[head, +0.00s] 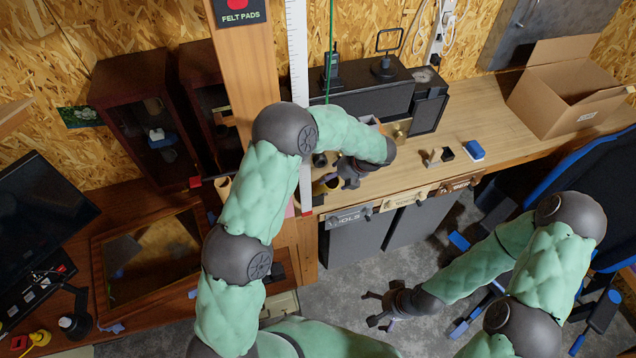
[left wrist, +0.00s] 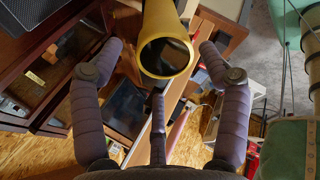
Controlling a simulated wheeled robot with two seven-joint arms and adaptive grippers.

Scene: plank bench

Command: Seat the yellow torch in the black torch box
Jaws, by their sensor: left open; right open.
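The yellow torch (left wrist: 168,20) shows large in the left wrist view, its dark round end facing the camera, between the spread fingers of my left gripper (left wrist: 160,62). The fingers look apart from it. In the head view my left gripper (head: 350,176) is over the bench's near left edge, beside a yellow piece (head: 322,187) partly hidden by the hand. My right gripper (head: 382,309) is open and empty, low over the grey floor. A small black box-like piece (head: 447,153) stands on the bench; I cannot tell whether it is the torch box.
A blue-and-white box (head: 474,150) and an open cardboard box (head: 570,85) stand on the bench (head: 490,115). Black equipment (head: 428,103) stands at the back. A blue-edged chair (head: 590,190) is at right.

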